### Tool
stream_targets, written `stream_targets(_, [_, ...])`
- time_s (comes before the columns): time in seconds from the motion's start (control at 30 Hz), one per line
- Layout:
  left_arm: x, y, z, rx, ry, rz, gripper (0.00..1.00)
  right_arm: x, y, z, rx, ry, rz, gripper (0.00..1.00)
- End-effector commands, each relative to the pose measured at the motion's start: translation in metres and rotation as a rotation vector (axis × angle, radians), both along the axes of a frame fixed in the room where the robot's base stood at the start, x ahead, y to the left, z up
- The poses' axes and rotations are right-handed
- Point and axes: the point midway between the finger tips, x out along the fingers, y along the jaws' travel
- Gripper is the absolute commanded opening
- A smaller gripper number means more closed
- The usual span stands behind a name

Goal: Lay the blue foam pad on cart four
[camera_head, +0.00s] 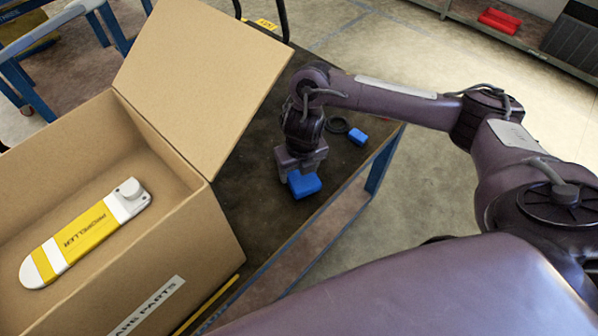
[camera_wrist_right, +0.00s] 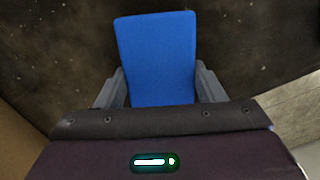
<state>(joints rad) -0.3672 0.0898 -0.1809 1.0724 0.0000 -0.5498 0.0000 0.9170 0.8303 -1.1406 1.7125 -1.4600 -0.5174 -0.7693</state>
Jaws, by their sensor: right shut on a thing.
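The blue foam pad (camera_head: 305,185) is at my right gripper (camera_head: 300,172), over the dark top of a cart (camera_head: 245,205). In the right wrist view the pad (camera_wrist_right: 157,55) fills the space between the two grey fingers (camera_wrist_right: 160,88), and the gripper is shut on it. I cannot tell whether the pad touches the cart top or is just above it. A small yellow label (camera_head: 265,24) is on the far end of this cart; I cannot read its number with certainty. My left gripper is not in view.
A smaller blue block (camera_head: 357,136) and a black ring (camera_head: 337,125) lie behind right. Bare dark surface lies around the pad.

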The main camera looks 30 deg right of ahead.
Motion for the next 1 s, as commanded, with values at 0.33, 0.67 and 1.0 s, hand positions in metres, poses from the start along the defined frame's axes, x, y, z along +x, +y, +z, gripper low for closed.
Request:
stream_targets(0.33, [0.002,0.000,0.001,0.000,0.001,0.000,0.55,0.000,0.000,-0.002,0.000,-0.001,-0.001,0.42])
stream_targets(0.67, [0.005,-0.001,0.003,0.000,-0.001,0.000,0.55,0.000,0.000,-0.003,0.000,-0.001,-0.001,0.84])
stream_targets(1.0, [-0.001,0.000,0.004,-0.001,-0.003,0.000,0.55,0.001,0.000,0.008,-0.001,-0.004,0.001,0.84])
